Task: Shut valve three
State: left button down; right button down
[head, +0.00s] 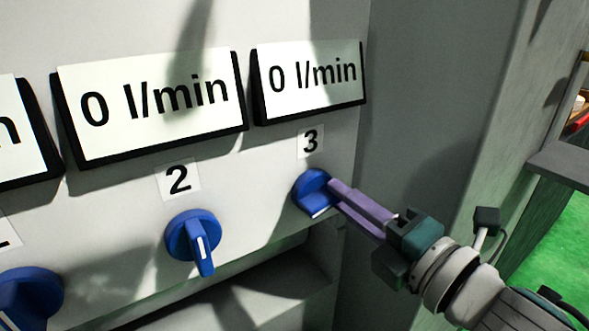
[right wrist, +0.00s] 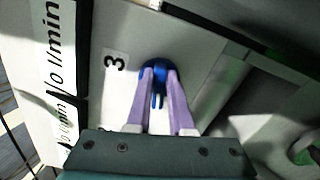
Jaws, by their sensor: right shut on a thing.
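Valve three is a blue knob (head: 313,192) on the light panel, below the label "3" (head: 311,141). Its display (head: 308,82) above reads 0 l/min. My right gripper (head: 335,190) reaches in from the right, its purple fingers at the knob. In the right wrist view the two fingers (right wrist: 158,88) lie either side of the blue knob's grip (right wrist: 158,101), shut on it. In the head view the fingers hide part of the knob's right side. My left gripper is not in view.
Valve two, a blue knob (head: 194,238), sits to the left under its label "2" (head: 178,179), with a display (head: 150,105) reading 0 l/min. Another blue knob (head: 30,300) is at the lower left. A recess (head: 270,285) lies below the panel. A grey wall (head: 430,110) stands to the right.

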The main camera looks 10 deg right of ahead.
jog(key=shift+s+a+f+m+p, duration=0.1)
jog(key=shift+a+f+m+p, duration=0.2)
jog(key=shift+m, duration=3.15)
jog(key=shift+s+a+f+m+p, duration=0.1)
jog(key=shift+a+f+m, duration=0.25)
jog(key=shift+m, duration=3.05)
jog(key=shift+s+a+f+m+p, duration=0.15)
jog(key=shift+f+m, duration=0.25)
jog(key=shift+m, duration=3.05)
jog(key=c, duration=0.8)
grip_release()
jog(key=p+v, duration=0.2)
jog(key=v, duration=0.8)
jog(key=shift+w, duration=0.1)
